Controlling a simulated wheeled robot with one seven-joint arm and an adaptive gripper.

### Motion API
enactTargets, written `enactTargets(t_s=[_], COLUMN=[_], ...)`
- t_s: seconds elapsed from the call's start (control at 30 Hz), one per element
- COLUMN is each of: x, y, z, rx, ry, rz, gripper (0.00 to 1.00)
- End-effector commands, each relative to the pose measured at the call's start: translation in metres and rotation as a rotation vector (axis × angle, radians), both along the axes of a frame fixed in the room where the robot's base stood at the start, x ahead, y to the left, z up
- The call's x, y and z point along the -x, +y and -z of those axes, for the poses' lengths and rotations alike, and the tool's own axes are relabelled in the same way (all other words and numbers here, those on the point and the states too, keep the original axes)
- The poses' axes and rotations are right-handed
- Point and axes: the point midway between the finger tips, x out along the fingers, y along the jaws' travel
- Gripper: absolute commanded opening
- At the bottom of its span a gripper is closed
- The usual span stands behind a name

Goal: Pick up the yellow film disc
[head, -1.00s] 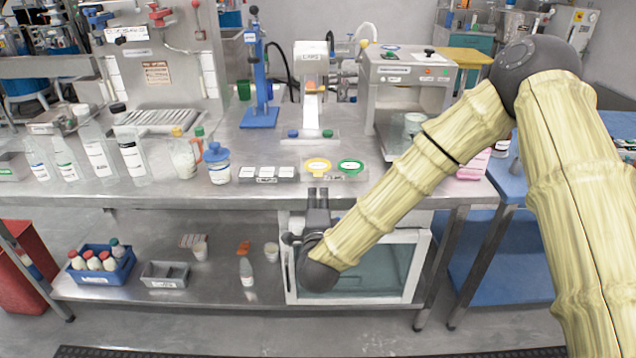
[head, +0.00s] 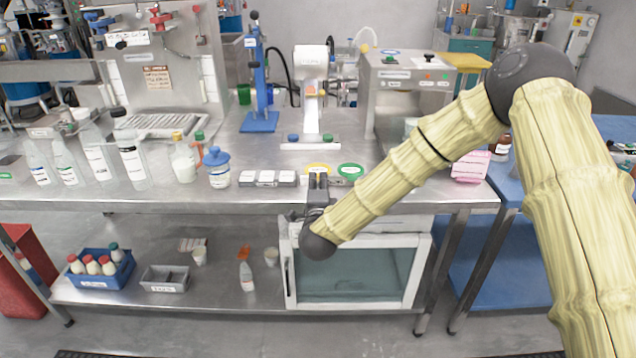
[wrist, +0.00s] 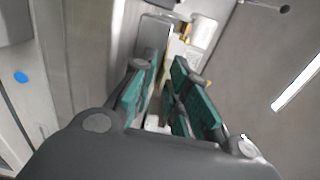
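The yellow film disc (head: 318,167) is a yellow ring with a pale middle, lying near the front edge of the bench. My gripper (head: 318,180) is just in front of it in the head view and hides its lower part. In the wrist view, my gripper (wrist: 168,88) has its two green-padded fingers apart, with nothing held between them. I cannot tell whether the fingers touch the disc. In the wrist view the disc cannot be made out clearly.
A green ring disc (head: 350,171) lies right beside the yellow one. A grey block with white labels (head: 268,177) is to the left. A white device (head: 311,95) stands behind. A glass-fronted box (head: 355,275) is on the lower shelf.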

Motion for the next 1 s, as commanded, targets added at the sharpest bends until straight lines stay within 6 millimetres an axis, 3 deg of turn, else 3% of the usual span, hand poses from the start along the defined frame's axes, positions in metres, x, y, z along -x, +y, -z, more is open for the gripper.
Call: enactTargets(t_s=[0.37,0.53,0.83,1.0], x=[-0.003,-0.003,-0.003,-0.003], y=[0.0,0.0,0.0,-0.001], z=[0.0,0.0,0.0,-0.015], rx=[0.0,0.0,0.001,0.0], ry=[0.0,0.0,0.001,0.0], rz=[0.0,0.0,0.0,0.001], gripper=[0.15,0.0,0.0,0.0])
